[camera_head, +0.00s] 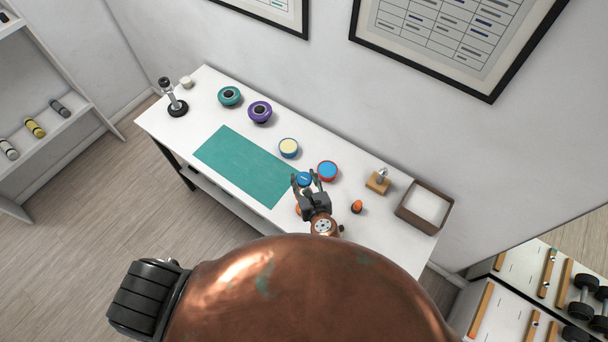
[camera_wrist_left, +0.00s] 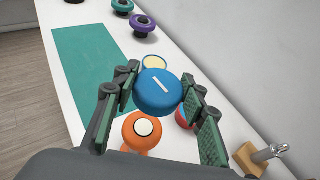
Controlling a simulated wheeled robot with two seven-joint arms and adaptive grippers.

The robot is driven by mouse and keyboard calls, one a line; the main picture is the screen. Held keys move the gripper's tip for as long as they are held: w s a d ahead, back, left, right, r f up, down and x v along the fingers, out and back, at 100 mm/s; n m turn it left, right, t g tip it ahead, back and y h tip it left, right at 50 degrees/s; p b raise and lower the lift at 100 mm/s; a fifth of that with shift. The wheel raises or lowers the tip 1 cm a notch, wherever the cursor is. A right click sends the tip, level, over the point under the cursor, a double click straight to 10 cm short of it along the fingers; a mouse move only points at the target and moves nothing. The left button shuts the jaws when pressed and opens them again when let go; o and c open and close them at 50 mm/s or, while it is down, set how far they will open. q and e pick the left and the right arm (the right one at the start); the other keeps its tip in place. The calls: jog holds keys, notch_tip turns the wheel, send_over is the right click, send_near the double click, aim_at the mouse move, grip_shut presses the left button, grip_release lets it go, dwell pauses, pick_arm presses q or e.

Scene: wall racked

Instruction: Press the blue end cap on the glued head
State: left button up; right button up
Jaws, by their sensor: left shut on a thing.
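The blue end cap (camera_wrist_left: 160,92) is a round disc with a white bar mark on its face. My left gripper (camera_head: 305,178) is shut on it, with one finger on each side in the left wrist view. The cap also shows between the fingertips in the head view (camera_head: 304,180). An orange head (camera_wrist_left: 146,138) with a pale round top in a dark ring stands on the table, just below the cap in the left wrist view. The cap is apart from it in that picture. In the head view the gripper hides most of this head. My right gripper is not in view.
A green mat (camera_head: 240,165) covers the table's middle. Teal (camera_head: 229,92) and purple (camera_head: 260,107) round pieces, a cream-topped blue tub (camera_head: 288,147) and a blue-red tub (camera_head: 327,170) stand behind. A wooden block (camera_head: 378,185), orange piece (camera_head: 357,206) and tray (camera_head: 404,214) stand right.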

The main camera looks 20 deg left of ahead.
aim_at(304, 185)
pick_arm(q)
jog(key=shift+f+b, duration=0.4)
jog(key=shift+f, duration=0.4)
jog(key=shift+f+b, duration=0.7)
jog(key=shift+f, duration=0.9)
jog(key=shift+f+b, duration=0.55)
jog(key=shift+f, duration=1.15)
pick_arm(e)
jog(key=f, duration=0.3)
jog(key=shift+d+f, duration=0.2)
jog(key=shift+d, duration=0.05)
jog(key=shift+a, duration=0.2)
pick_arm(q)
jog(key=shift+f, duration=0.15)
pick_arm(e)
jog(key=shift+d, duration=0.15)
